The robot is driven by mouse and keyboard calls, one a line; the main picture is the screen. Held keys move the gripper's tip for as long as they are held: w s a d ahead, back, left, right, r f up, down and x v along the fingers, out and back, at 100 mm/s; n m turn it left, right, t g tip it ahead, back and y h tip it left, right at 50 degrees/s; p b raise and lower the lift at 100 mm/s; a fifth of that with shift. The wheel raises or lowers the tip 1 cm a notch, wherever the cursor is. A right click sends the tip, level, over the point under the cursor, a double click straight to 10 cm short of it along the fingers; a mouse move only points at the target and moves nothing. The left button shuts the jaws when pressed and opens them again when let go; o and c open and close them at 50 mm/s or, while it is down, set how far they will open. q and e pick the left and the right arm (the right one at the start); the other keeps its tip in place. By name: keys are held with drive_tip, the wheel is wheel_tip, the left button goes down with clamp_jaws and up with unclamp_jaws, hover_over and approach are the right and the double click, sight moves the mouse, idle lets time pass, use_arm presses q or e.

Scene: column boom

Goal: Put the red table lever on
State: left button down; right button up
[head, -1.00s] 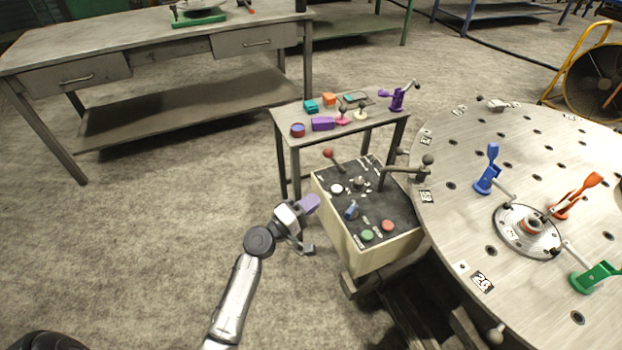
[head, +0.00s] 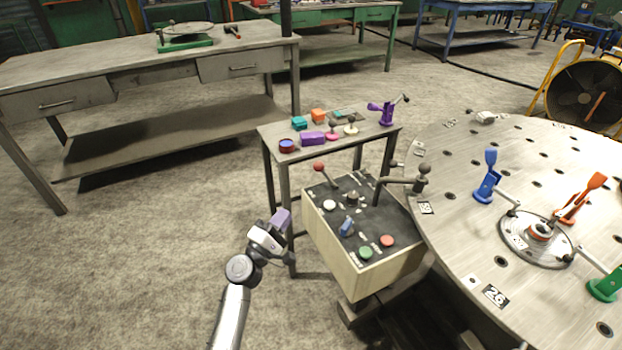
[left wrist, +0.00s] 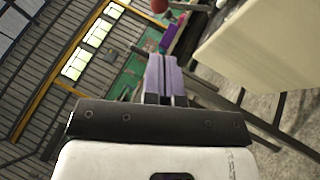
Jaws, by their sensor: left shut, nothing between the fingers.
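The red lever, a red ball knob (head: 319,167) on a thin rod, leans up and left at the far left corner of the control box (head: 333,245). In the left wrist view a red knob (left wrist: 160,5) shows at the top edge, beyond the fingertips. My left gripper (head: 283,216) is shut and empty, left of the box and nearer to me than the lever, apart from both. Its purple fingers (left wrist: 163,76) lie together in the left wrist view. My right gripper is not in view.
The box top carries a white button (head: 329,205), a blue switch (head: 346,226), a green button (head: 366,252) and a red button (head: 387,241). A dark lever (head: 404,181) stands near the round table (head: 462,225). A small table (head: 270,132) with several parts stands behind.

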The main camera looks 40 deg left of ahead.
use_arm(q)
drive_tip(key=shift+w, duration=0.15)
drive_tip(key=b, duration=0.2)
approach(326, 175)
drive_tip(key=w+r, duration=0.1)
drive_tip(key=w+a+r, duration=0.1)
drive_tip(key=r, duration=0.1)
drive_tip(key=w+r, duration=0.2)
drive_tip(key=shift+a+r, duration=0.2)
drive_tip(key=shift+a, duration=0.1)
drive_tip(key=shift+s, duration=0.1)
